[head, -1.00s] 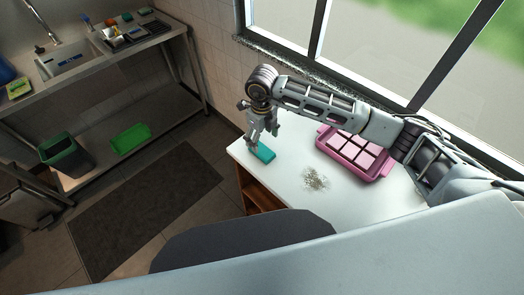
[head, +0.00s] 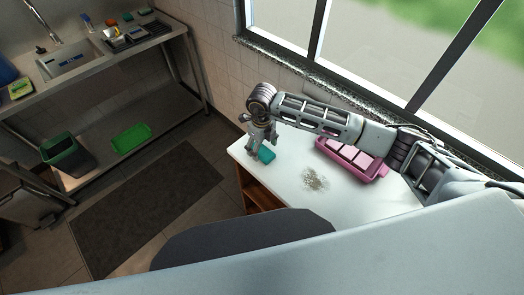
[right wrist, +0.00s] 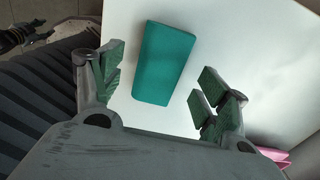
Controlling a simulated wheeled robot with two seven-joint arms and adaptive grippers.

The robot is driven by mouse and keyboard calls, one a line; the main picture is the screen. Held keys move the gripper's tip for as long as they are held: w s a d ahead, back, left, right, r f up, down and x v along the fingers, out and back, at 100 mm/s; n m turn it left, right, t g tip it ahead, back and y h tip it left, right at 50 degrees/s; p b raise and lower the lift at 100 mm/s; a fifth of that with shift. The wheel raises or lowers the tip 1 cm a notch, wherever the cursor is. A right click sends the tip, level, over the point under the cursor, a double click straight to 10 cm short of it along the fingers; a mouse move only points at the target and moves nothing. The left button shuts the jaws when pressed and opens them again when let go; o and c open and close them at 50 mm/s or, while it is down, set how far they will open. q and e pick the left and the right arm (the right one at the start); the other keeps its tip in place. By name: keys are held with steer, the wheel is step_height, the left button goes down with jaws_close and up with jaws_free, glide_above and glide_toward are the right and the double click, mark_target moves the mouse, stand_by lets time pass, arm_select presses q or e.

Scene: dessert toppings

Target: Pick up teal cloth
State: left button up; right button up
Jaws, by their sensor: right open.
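The teal cloth (head: 266,155) lies on the white table near its left end. In the right wrist view the cloth (right wrist: 163,62) is a flat folded rectangle, slightly tilted, between and beyond the open fingers. My right gripper (right wrist: 158,92) is open and empty, with its green-padded fingers on either side of the cloth. In the head view my right gripper (head: 258,150) points down over the cloth and hides part of it. I cannot tell how high it is above the table.
A pink tray (head: 376,176) with pink squares stands on the white table (head: 285,190) under my right arm. A patch of pale crumbs (head: 316,180) lies in the middle of the table. The window and its sill (head: 300,70) border the far side.

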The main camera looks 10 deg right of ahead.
steer(key=shift+f, duration=1)
steer(key=c, duration=1.1)
